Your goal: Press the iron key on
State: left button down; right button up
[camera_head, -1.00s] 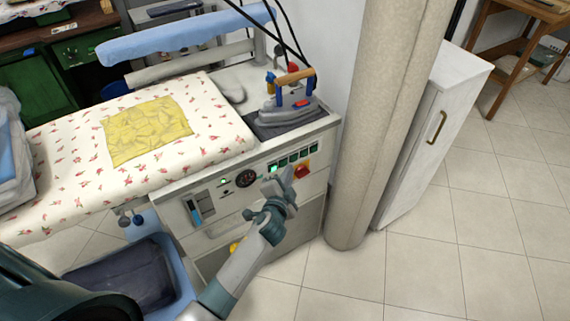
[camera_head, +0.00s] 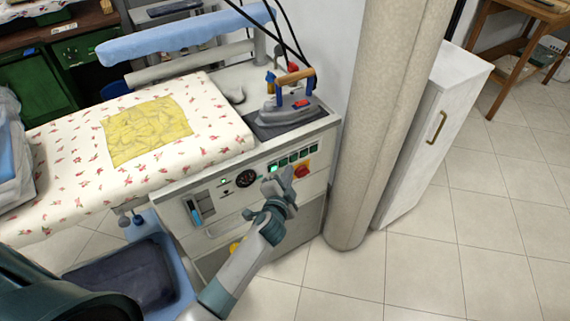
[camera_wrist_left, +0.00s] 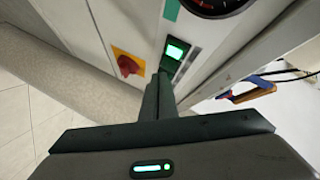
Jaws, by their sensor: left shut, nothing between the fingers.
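The ironing station's control panel (camera_head: 235,187) faces me, with a row of small green keys (camera_head: 293,157) between a round black gauge (camera_head: 246,179) and a red rotary knob on yellow (camera_head: 302,171). My left gripper (camera_head: 285,178) is shut and empty, its tips just in front of the panel below the key row. In the left wrist view the shut fingers (camera_wrist_left: 159,88) end close to a brightly lit green key (camera_wrist_left: 176,51), with the red knob (camera_wrist_left: 128,65) to the left. I cannot tell whether they touch. Key labels are unreadable; the fingers may hide other keys.
The iron (camera_head: 287,108) stands on its dark rest above the panel. A padded board (camera_head: 60,165) with a yellow cloth (camera_head: 146,130) lies to the left. A beige column (camera_head: 385,120) stands right of the station, with a white cabinet (camera_head: 435,130) beyond it.

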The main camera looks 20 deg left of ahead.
pick_arm(q)
jog(key=shift+w+a, duration=0.15)
jog(key=shift+a, duration=0.05)
jog(key=shift+w+a, duration=0.15)
jog(key=shift+a, duration=0.05)
dwell(0.5)
jog(key=shift+d, duration=0.1)
jog(key=shift+s+d, duration=0.3)
dwell(0.5)
jog(key=shift+s+d, duration=0.95)
jog(key=shift+d, duration=0.25)
jog(key=shift+s+d, duration=0.9)
jog(key=shift+d, duration=0.25)
dwell(0.7)
